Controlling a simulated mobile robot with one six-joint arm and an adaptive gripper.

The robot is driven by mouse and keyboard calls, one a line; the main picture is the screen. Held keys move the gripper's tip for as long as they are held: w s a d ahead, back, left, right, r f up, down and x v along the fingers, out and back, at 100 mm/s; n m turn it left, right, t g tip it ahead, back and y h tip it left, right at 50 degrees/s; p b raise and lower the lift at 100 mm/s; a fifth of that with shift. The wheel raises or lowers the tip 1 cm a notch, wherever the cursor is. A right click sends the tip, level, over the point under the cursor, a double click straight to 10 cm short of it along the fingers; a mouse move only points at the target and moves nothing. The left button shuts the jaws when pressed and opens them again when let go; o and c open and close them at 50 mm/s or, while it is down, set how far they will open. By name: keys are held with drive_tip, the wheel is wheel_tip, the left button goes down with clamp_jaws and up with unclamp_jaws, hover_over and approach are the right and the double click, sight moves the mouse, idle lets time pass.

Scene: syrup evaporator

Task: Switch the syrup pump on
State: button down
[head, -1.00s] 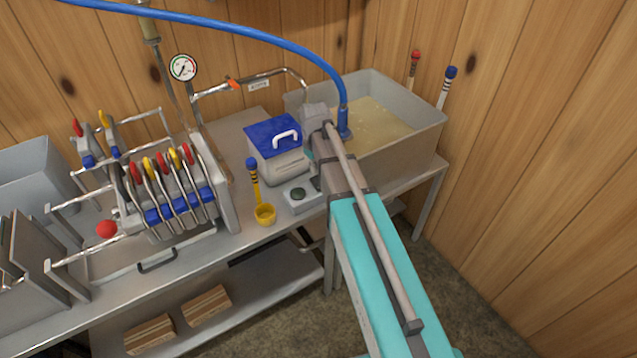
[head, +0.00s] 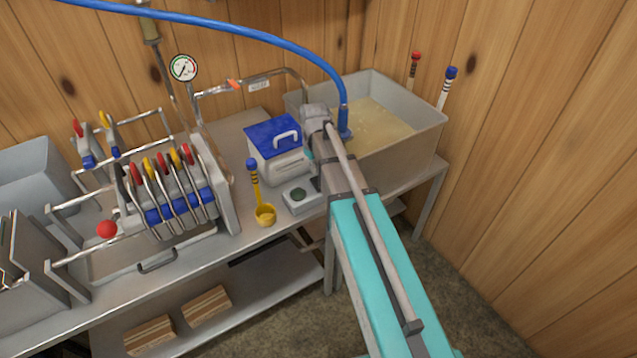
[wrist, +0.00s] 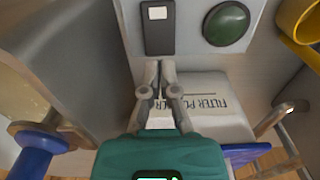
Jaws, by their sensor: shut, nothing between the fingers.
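A pale grey switch box (head: 302,199) sits on the bench beside my arm in the head view. It carries a round dark green lamp or button (wrist: 227,23) and a black rocker switch (wrist: 158,27) with a white patch, both clear in the wrist view. My gripper (wrist: 160,66) is shut and empty. Its fingertips point at the near end of the black switch. I cannot tell whether they touch it. In the head view my own arm hides the fingers and part of the box.
A white filter powder tub (head: 282,165) with a blue lid stands right behind the switch box. A yellow ladle (head: 265,214) stands to its left. A blue hose (head: 343,95) hangs into a tank (head: 420,130) of liquid. A filter press (head: 165,190) fills the left bench.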

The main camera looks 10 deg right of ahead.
sight(315, 178)
drive_tip(key=shift+f+b, duration=1.6)
drive_tip(key=shift+b, duration=0.05)
idle(1.6)
drive_tip(key=shift+r, duration=0.15)
drive_tip(key=shift+r+p, duration=3.4)
drive_tip(key=shift+p, duration=0.15)
drive_tip(key=s+r+m+p, duration=0.2)
drive_tip(key=s+m, duration=0.1)
drive_tip(key=s, duration=1.3)
drive_tip(key=shift+r+m, duration=0.2)
drive_tip(key=shift+m, duration=0.1)
